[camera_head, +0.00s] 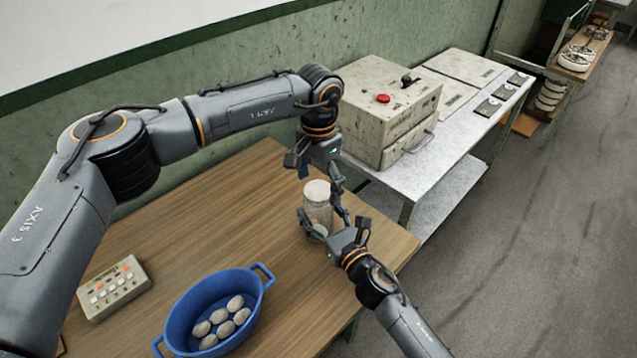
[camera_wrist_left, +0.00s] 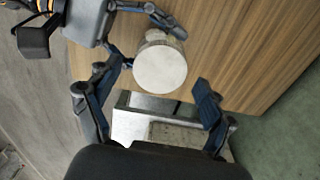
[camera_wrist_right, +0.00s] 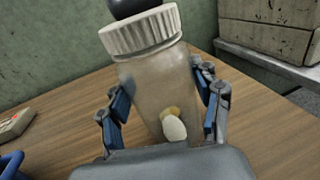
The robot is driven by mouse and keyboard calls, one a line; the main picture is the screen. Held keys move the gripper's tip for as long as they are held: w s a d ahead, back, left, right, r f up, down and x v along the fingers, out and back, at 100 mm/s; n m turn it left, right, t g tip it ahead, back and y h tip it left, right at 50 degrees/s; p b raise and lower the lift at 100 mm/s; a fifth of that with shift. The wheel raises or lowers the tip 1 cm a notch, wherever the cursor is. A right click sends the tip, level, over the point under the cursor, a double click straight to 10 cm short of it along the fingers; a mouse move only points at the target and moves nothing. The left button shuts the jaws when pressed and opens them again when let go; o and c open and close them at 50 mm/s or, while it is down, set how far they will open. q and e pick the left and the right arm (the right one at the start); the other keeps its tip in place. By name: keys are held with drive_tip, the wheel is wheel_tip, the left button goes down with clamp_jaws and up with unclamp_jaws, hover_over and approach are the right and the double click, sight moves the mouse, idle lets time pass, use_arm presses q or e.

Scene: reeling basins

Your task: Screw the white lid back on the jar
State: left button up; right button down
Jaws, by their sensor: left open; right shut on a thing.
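The jar (camera_wrist_right: 155,90) is clear and stands on the wooden table, with a pale oval thing and a brownish one visible at its lower part. The white lid (camera_wrist_right: 142,35), ribbed at its side, sits on the jar's mouth; I cannot tell how tightly. Its round top shows in the left wrist view (camera_wrist_left: 160,68). My right gripper (camera_head: 322,226) is shut around the jar's body from the near side. My left gripper (camera_head: 326,182) is open above and behind the jar, its fingers spread and apart from the lid.
A blue basin (camera_head: 172,326) with several pale cocoons and a control box (camera_head: 113,287) with buttons stand on the table (camera_head: 230,225). A grey machine (camera_head: 385,110) with a red button stands on the metal bench (camera_head: 455,180) behind. Table space left of the jar is clear.

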use_arm(q)
drive_tip(key=shift+r, duration=1.95)
use_arm(e)
drive_tip(key=shift+f, duration=0.1)
use_arm(q)
drive_tip(key=shift+c, duration=0.4)
